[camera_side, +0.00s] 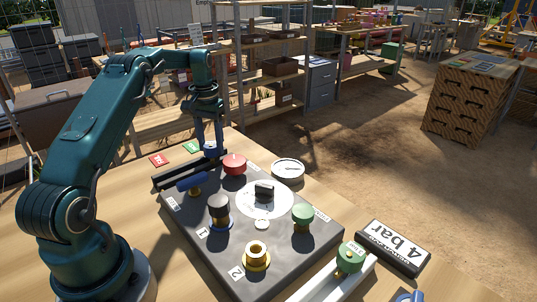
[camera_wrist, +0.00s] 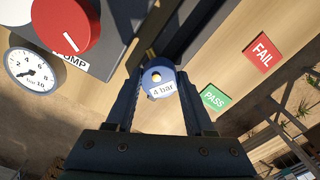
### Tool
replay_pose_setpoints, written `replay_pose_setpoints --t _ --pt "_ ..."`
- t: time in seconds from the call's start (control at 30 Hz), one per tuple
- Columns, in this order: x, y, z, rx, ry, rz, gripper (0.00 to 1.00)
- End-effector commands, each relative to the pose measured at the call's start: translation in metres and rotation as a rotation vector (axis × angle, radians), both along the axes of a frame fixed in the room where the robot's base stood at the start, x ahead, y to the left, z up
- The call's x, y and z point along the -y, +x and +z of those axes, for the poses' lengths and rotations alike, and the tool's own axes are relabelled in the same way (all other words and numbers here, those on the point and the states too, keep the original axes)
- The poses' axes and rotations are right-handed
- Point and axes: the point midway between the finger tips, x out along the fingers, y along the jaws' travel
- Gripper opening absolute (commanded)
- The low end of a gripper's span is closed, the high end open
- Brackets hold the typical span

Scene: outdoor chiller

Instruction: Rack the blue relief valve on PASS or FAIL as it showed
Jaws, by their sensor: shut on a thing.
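The blue relief valve (camera_wrist: 161,76) has a round top and a white "4 bar" label. My gripper (camera_wrist: 160,98) is shut on it, with a finger on each side. In the side view the gripper (camera_side: 212,147) holds the valve over the far end of a black rack (camera_side: 170,178); I cannot tell whether it touches. The rack also shows in the wrist view (camera_wrist: 185,38). The green PASS tag (camera_wrist: 214,97) lies close to the valve, and the red FAIL tag (camera_wrist: 262,50) lies farther along the rack.
The grey test block (camera_side: 285,262) carries a red pump knob (camera_side: 234,163), a blue-handled lever (camera_side: 192,182) and several fittings. A pressure gauge (camera_side: 288,170) stands beside it. A "4 bar" sign (camera_side: 394,246) and a white tray with a green valve (camera_side: 350,257) are at front right.

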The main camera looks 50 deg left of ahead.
Motion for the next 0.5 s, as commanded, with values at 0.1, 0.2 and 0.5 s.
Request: replay_pose_setpoints --t 0.1,0.2,0.5 --pt "-0.0001 0.0003 -0.0001 0.001 0.0 0.0 0.0" --pt "-0.0001 0.0003 -0.0001 0.001 0.0 0.0 0.65" --pt "-0.0001 0.0002 -0.0001 0.001 0.0 0.0 0.89"
